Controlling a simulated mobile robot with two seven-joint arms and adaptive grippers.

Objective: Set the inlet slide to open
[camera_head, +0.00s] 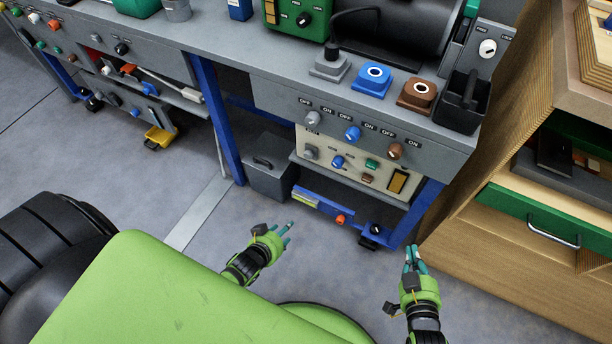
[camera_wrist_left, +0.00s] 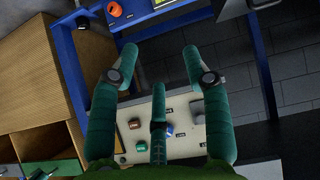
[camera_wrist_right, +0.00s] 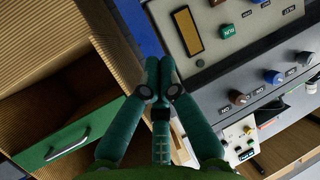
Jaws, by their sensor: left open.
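I cannot tell for sure which part is the inlet slide. The cream control panel (camera_head: 325,165) under the bench carries knobs, buttons and a yellow-framed slot (camera_head: 398,182). Below it, a blue rail (camera_head: 318,207) carries a striped strip and an orange knob (camera_head: 340,219). My left gripper (camera_head: 285,234) is open and empty, in front of and below the rail in the head view. Its spread fingers (camera_wrist_left: 160,62) overlap the panel in the left wrist view. My right gripper (camera_head: 413,254) is shut and empty by the bench's right leg; its fingertips (camera_wrist_right: 159,64) meet in its wrist view.
Grey, blue and brown blocks (camera_head: 372,80) stand on the bench top. A wooden cabinet (camera_head: 510,250) with a green drawer (camera_head: 535,215) stands at right. A grey box (camera_head: 270,165) sits left of the panel.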

